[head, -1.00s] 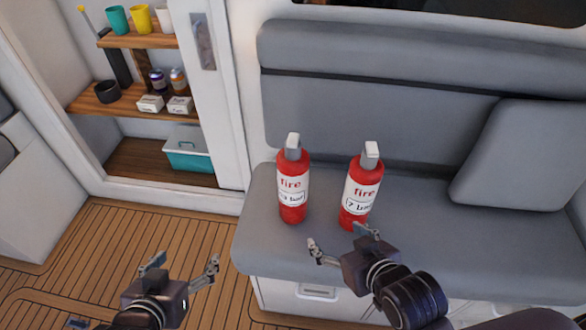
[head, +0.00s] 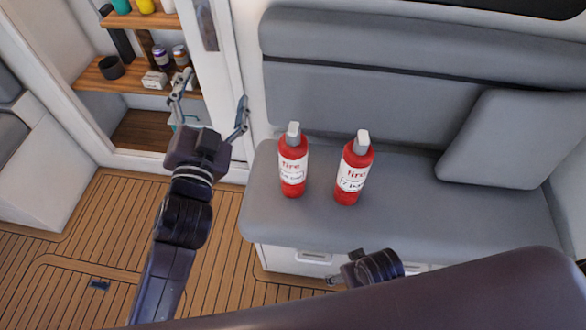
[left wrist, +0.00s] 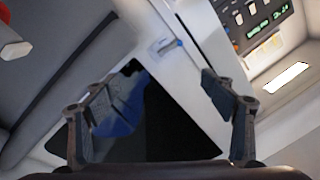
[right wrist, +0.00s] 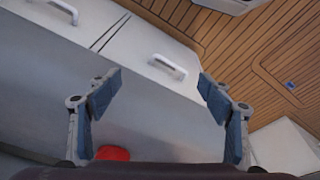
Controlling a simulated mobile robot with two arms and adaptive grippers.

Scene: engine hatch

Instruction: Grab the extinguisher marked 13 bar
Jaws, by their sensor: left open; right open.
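Two red fire extinguishers stand upright side by side on the grey seat. The left extinguisher (head: 292,165) has a white label that seemed to read 13 bar in the earlier head view; it is too small to read surely now. The right extinguisher (head: 353,170) is labelled 7 bar. My left gripper (head: 212,98) is open and empty, left of the left extinguisher and apart from it. It shows open in the left wrist view (left wrist: 155,88). My right gripper (right wrist: 158,84) is open and empty; in the head view it is mostly hidden, low in front of the seat. A red piece (right wrist: 112,153), perhaps an extinguisher, shows at its lower edge.
The grey seat (head: 440,215) has a backrest behind and a loose cushion (head: 502,140) at right. Shelves (head: 125,85) with cups, cans and boxes stand at left, behind my left gripper. A white door frame (head: 222,130) lies between shelves and seat. The wooden floor (head: 100,215) is clear.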

